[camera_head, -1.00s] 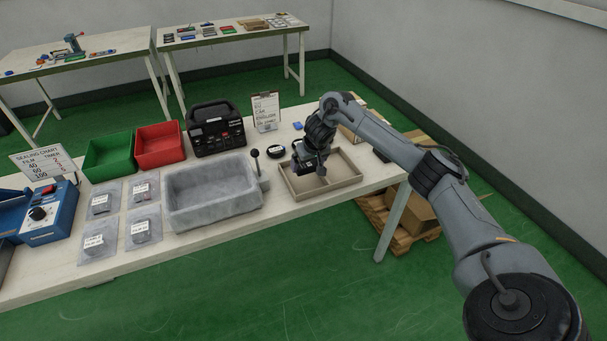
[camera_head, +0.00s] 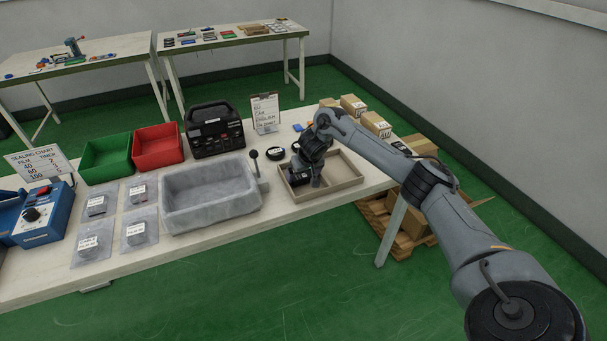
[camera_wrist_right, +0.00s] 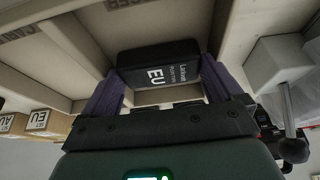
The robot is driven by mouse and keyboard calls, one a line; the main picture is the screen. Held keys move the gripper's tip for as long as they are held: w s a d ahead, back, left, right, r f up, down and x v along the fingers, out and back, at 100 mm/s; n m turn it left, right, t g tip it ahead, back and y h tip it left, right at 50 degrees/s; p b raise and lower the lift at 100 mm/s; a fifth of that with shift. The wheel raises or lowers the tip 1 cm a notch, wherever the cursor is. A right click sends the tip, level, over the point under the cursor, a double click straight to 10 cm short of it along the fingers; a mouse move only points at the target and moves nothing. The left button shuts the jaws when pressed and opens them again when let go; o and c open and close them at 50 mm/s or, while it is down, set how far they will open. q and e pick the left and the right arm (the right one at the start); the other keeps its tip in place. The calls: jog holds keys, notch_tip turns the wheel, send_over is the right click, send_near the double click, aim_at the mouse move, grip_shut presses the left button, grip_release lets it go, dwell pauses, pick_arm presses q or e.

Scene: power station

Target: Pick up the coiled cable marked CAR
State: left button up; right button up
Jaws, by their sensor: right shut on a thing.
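A dark coil (camera_head: 275,153) with a white label lies on the bench behind the tray; its marking is too small to read. My right gripper (camera_head: 301,174) is down in the left compartment of the divided tray (camera_head: 346,184). In the right wrist view its two purple fingers are shut on a black block marked EU (camera_wrist_right: 158,66), between the tray walls. Whether the block touches the tray floor is hard to tell. My left gripper is not in view.
A grey stone-like basin (camera_head: 210,197) with a lever stands left of the tray. Red (camera_head: 157,148) and green (camera_head: 107,156) bins, a black case (camera_head: 214,128) and a clipboard (camera_head: 265,112) stand behind. Small cartons (camera_head: 376,124) stand at the right. Labelled bags lie left.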

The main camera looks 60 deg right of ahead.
jog(key=shift+f, duration=0.1)
jog(key=o, duration=0.8)
jog(key=shift+o, duration=0.2)
